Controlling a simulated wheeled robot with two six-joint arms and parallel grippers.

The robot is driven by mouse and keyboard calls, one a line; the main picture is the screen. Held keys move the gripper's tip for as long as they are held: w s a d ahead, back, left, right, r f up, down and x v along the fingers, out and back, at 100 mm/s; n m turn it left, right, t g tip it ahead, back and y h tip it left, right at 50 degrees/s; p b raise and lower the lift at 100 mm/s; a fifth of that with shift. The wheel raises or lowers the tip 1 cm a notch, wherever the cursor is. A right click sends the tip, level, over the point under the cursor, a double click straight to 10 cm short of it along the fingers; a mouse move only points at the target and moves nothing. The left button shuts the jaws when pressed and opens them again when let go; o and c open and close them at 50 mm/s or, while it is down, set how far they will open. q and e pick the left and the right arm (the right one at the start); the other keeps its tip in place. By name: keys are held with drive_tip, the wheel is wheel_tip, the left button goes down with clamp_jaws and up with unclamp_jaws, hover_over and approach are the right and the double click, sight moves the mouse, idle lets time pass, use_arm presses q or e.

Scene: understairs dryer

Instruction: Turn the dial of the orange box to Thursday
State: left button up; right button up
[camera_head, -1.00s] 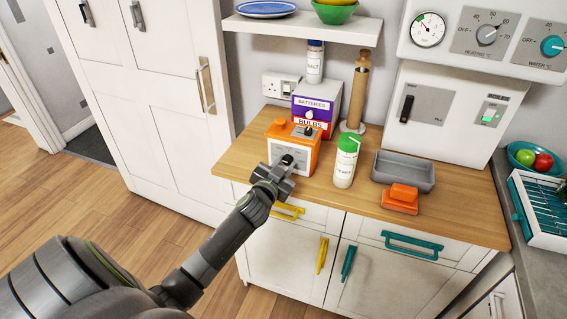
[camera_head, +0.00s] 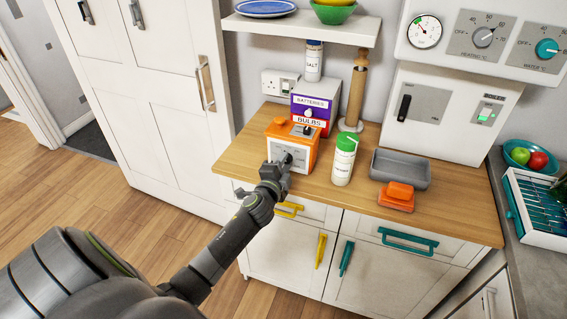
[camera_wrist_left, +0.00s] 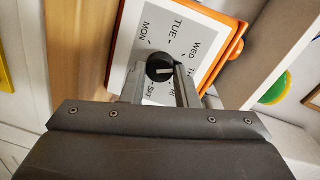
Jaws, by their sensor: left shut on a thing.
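The orange box (camera_head: 311,153) stands on the wooden counter, with a pale dial plate on its front. It also shows in the left wrist view (camera_wrist_left: 221,62), where the plate reads MON, TUE, WED and SAT, with other day labels partly covered by a finger. The round black dial (camera_wrist_left: 158,67) is at the plate's middle and bears a short white mark; I cannot tell which day it points to. My left gripper (camera_wrist_left: 158,80) is shut on the dial, one finger on each side. In the head view my left gripper (camera_head: 283,164) reaches the box front. My right gripper is not in view.
A white bottle with a green cap (camera_head: 344,160) stands right of the box. Behind are the batteries and bulbs boxes (camera_head: 312,107) and a rolling pin (camera_head: 356,92). A grey tray (camera_head: 402,170) and an orange item (camera_head: 397,196) lie farther right.

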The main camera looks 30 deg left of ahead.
use_arm(q)
drive_tip(key=m, duration=0.4)
drive_tip(key=shift+f+m, duration=0.1)
drive_tip(key=shift+m, duration=0.2)
idle(0.3)
drive_tip(key=o, duration=1)
drive_tip(key=shift+c, duration=0.2)
drive_tip(key=f+v, duration=0.1)
drive_tip(key=v, duration=1.6)
drive_tip(key=shift+d+r, duration=0.3)
drive_tip(key=shift+r, duration=0.1)
drive_tip(key=shift+s, duration=0.1)
